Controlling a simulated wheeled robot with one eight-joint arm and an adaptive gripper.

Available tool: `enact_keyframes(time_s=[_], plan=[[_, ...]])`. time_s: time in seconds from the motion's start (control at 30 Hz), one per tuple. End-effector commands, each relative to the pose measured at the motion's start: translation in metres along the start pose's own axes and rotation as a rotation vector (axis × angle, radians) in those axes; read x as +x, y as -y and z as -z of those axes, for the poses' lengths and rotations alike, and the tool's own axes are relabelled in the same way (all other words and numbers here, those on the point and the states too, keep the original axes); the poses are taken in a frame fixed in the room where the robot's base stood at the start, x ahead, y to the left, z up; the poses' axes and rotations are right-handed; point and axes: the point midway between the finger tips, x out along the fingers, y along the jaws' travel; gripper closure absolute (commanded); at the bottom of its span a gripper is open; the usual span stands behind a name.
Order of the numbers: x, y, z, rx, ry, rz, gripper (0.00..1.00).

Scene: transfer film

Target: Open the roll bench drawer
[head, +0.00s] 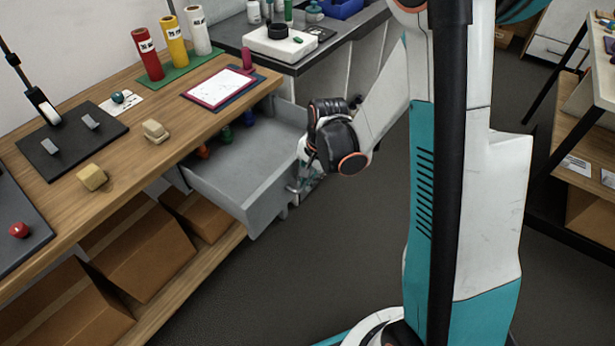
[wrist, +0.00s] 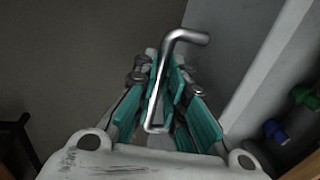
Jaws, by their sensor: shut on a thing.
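The grey roll bench drawer (head: 250,168) stands pulled well out from under the wooden bench top (head: 165,100) in the head view. Its pale wall (wrist: 268,62) shows at the right of the wrist view. A bent metal handle (wrist: 184,35) runs between the teal fingers of my gripper (wrist: 162,82). My gripper is shut on this handle.
Red, green and blue items (head: 225,135) stand in the drawer's back. Cardboard boxes (head: 135,245) fill the shelf below. Coloured rolls (head: 173,40) and a framed sheet (head: 220,88) are on the bench. Dark floor (head: 310,265) in front is clear. Another shelf unit (head: 585,165) stands right.

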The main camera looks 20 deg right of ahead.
Motion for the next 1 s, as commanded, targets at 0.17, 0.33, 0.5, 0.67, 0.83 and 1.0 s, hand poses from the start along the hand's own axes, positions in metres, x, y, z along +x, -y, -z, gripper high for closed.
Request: enact_keyframes(time_s=[0.17, 0.33, 0.5, 0.67, 0.83, 1.0], plan=[[0.000, 0.000, 0.000, 0.000, 0.001, 0.000, 0.69], [0.000, 0.000, 0.000, 0.000, 0.000, 0.000, 0.69], [-0.001, 0.000, 0.000, 0.000, 0.000, 0.000, 0.69], [-0.013, 0.000, 0.000, 0.000, 0.000, 0.000, 0.69], [-0.037, 0.000, 0.000, 0.001, 0.000, 0.000, 0.69], [-0.065, 0.000, 0.000, 0.001, 0.000, 0.000, 0.69]])
